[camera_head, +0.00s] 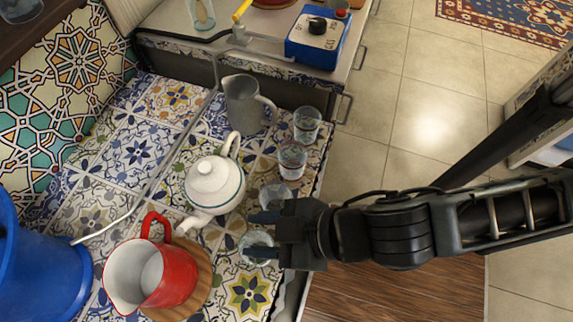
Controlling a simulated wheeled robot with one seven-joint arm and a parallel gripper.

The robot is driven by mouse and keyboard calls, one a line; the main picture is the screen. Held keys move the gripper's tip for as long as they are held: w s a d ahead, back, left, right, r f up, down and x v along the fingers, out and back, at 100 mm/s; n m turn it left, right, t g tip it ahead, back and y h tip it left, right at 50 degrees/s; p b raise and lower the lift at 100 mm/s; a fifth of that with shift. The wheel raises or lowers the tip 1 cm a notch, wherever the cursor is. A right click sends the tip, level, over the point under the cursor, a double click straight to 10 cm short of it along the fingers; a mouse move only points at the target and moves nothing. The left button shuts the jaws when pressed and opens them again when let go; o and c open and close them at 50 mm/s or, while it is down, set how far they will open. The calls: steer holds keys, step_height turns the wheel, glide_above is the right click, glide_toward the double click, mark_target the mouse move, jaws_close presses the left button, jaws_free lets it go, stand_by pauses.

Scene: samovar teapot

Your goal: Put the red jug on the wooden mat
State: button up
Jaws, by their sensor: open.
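The red jug (178,277) is upright, with a pale inside and a red handle toward the top of the picture. It stands on the round wooden mat (204,283) at the lower left of the tiled counter. The jug sits over the left part of the mat and hides much of it; the mat's right and lower rim show. My gripper (254,235) is open, to the right of the jug and apart from it. Its dark fingers lie over two glasses at the counter's right edge, partly hiding them. I cannot tell whether they touch the glasses.
A white teapot (215,183) stands just above the jug, its spout near the jug's handle. A grey pitcher (243,104) and several glasses (292,160) line the counter's right side. A blue bucket (40,265) is at left. A thin pipe crosses above the counter.

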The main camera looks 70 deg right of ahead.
steer(key=s+d+r+m+t+h, duration=0.2)
steer(key=s+d+r+m+t, duration=0.1)
steer(key=s+d+r, duration=0.5)
steer(key=shift+d+r+t, duration=0.3)
steer(key=shift+r+t, duration=0.2)
steer(key=shift+r, duration=0.05)
steer(key=shift+s, duration=0.1)
stand_by(0.4)
